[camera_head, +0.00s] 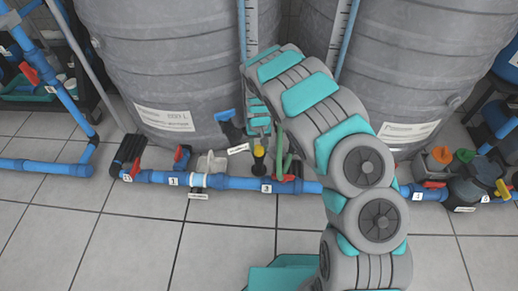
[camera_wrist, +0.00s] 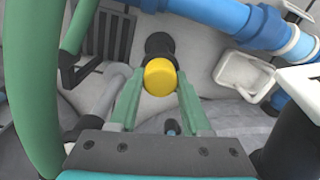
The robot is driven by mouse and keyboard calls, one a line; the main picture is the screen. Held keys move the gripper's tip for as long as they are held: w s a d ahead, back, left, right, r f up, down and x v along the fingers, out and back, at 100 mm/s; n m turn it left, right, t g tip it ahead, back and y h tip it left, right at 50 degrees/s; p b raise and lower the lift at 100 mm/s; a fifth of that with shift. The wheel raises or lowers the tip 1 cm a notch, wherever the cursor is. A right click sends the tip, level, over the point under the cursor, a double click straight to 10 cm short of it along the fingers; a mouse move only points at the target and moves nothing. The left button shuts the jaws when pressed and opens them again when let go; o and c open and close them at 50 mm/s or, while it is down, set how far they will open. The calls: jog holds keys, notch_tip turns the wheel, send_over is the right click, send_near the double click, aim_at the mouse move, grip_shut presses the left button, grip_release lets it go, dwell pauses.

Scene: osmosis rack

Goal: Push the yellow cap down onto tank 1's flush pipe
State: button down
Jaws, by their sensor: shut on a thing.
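The yellow cap (camera_wrist: 160,77) is between the green fingertips of my gripper (camera_wrist: 161,88) in the wrist view, and the gripper is shut on it. A short black pipe end (camera_wrist: 159,45) lies right behind the cap; I cannot tell whether the cap sits on it or only lines up with it. In the head view the cap (camera_head: 258,152) shows small at the end of my gripper (camera_head: 259,140), above a black fitting (camera_head: 258,167) near the blue floor pipe. The fingertips are partly hidden there by my arm.
A large grey tank (camera_head: 170,70) stands behind on the left, another (camera_head: 430,70) on the right. The blue pipe (camera_head: 230,183) with red valve handles runs along the floor. Front floor tiles are clear.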

aim_at(259, 148)
jog(key=shift+r+p, duration=0.35)
jog(key=shift+r, duration=1.6)
jog(key=s+r, duration=0.1)
jog(key=s, duration=1.5)
jog(key=shift+d+p, duration=0.4)
jog(key=shift+w+r, duration=0.1)
